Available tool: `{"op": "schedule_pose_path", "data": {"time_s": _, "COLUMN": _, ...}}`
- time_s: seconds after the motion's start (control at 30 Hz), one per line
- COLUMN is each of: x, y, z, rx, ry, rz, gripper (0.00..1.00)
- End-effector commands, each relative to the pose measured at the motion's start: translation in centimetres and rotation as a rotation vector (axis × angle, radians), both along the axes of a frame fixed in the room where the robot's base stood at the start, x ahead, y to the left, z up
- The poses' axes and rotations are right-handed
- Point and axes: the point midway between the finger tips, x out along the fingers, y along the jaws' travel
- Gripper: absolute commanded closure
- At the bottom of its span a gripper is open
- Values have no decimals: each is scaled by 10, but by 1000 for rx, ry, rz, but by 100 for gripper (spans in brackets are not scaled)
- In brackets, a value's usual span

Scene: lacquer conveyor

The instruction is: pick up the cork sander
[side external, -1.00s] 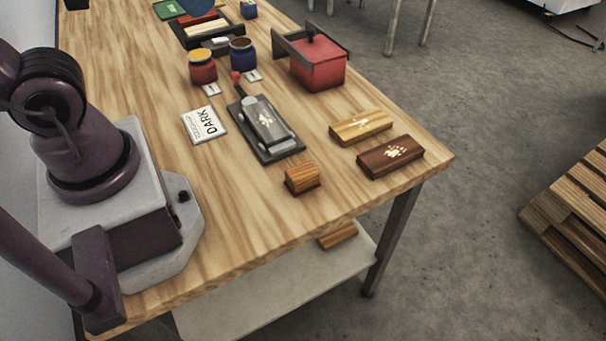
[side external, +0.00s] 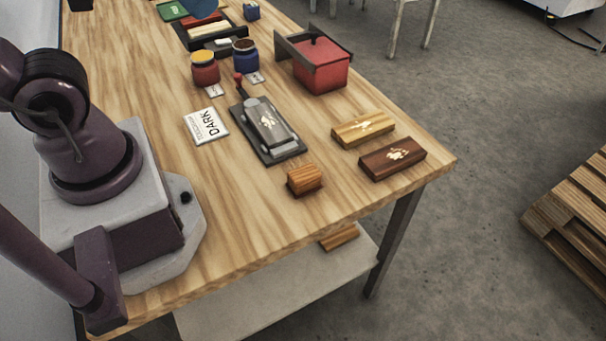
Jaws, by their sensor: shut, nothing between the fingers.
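A small orange-brown striped block (side external: 304,180), which looks like the cork sander, lies on the wooden table near its front edge. It stands alone, with bare wood around it. My gripper is outside the picture. Only my base and some arm links show at the left, so how far the gripper is from the block cannot be seen.
A similar brown piece (side external: 339,237) lies on the lower shelf.

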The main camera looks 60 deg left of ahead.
Motion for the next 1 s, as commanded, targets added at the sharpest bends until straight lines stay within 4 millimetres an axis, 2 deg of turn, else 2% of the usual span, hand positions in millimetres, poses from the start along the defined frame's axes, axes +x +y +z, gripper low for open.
{"op": "schedule_pose_path", "data": {"time_s": 0.33, "x": 0, "y": 0, "z": 0, "rx": 0, "ry": 0, "rz": 0, "gripper": 100}}
{"op": "schedule_pose_path", "data": {"time_s": 0.37, "x": 0, "y": 0, "z": 0, "rx": 0, "ry": 0, "rz": 0, "gripper": 95}}
{"op": "schedule_pose_path", "data": {"time_s": 0.7, "x": 0, "y": 0, "z": 0, "rx": 0, "ry": 0, "rz": 0, "gripper": 17}}
{"op": "schedule_pose_path", "data": {"time_s": 0.77, "x": 0, "y": 0, "z": 0, "rx": 0, "ry": 0, "rz": 0, "gripper": 4}}
{"op": "schedule_pose_path", "data": {"time_s": 1.0, "x": 0, "y": 0, "z": 0, "rx": 0, "ry": 0, "rz": -1, "gripper": 4}}
